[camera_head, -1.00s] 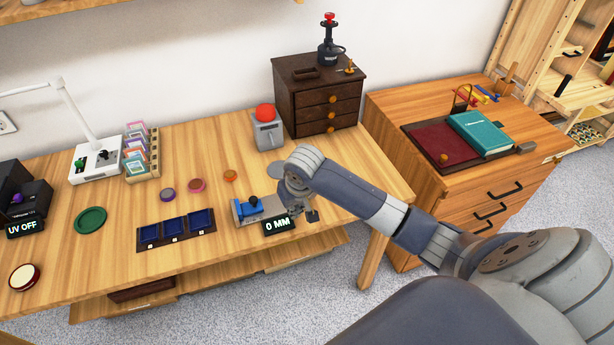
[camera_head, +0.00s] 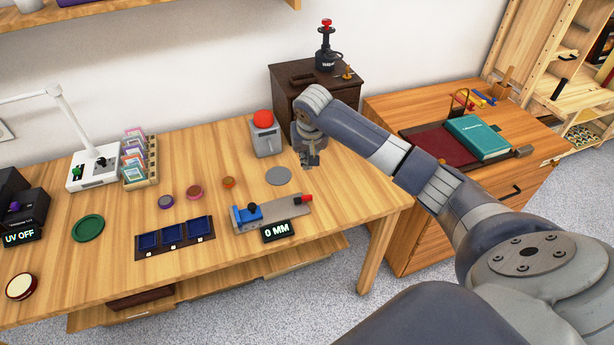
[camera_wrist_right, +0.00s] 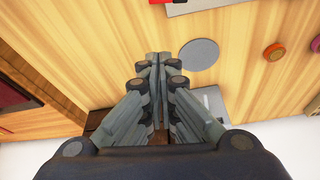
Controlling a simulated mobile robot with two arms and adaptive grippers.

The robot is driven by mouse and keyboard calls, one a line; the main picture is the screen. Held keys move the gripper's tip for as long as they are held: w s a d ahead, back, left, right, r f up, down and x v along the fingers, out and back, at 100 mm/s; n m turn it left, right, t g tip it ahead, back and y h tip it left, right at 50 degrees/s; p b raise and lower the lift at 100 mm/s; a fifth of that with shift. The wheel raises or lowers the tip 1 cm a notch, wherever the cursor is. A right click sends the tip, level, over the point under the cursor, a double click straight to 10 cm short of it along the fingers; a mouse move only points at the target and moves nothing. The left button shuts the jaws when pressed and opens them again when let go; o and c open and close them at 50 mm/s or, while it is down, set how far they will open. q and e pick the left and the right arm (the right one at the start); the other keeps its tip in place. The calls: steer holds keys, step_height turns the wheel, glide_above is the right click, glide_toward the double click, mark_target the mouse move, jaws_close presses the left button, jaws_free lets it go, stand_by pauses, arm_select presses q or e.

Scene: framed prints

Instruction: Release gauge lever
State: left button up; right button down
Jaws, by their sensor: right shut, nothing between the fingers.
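The gauge (camera_head: 275,213) is a grey plate on the front of the table. It has a blue block (camera_head: 247,213) at its left end, a red-tipped lever (camera_head: 303,199) at its right end and a display (camera_head: 277,231) reading "0 MM". My right gripper (camera_head: 311,162) is above the table, behind the lever and apart from it. In the right wrist view the right gripper (camera_wrist_right: 157,58) has its fingers together with nothing between them. The gauge's edge (camera_wrist_right: 195,6) and a bit of red show at the top of that view. My left gripper is not in view.
A flat grey disc (camera_head: 278,175) lies behind the gauge. A grey box with a red dome (camera_head: 264,135) and a dark drawer chest (camera_head: 300,85) stand behind it. Blue trays (camera_head: 173,236) and small round pieces (camera_head: 195,192) lie left. The table's right front corner is clear.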

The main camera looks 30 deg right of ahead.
mark_target(303, 199)
steer(key=x, duration=0.9)
steer(key=shift+f, duration=0.1)
steer(key=shift+f+p, duration=0.2)
steer(key=shift+p, duration=0.25)
steer(key=s, duration=0.1)
steer(key=s+a+p, duration=0.1)
steer(key=shift+s+p, duration=0.3)
steer(key=shift+s, duration=0.1)
steer(key=shift+s+a, duration=0.25)
steer(key=shift+s, duration=0.1)
steer(key=shift+f, duration=0.1)
steer(key=shift+s+m+p, duration=0.1)
steer(key=shift+m+p, duration=0.2)
steer(key=shift+p, duration=0.25)
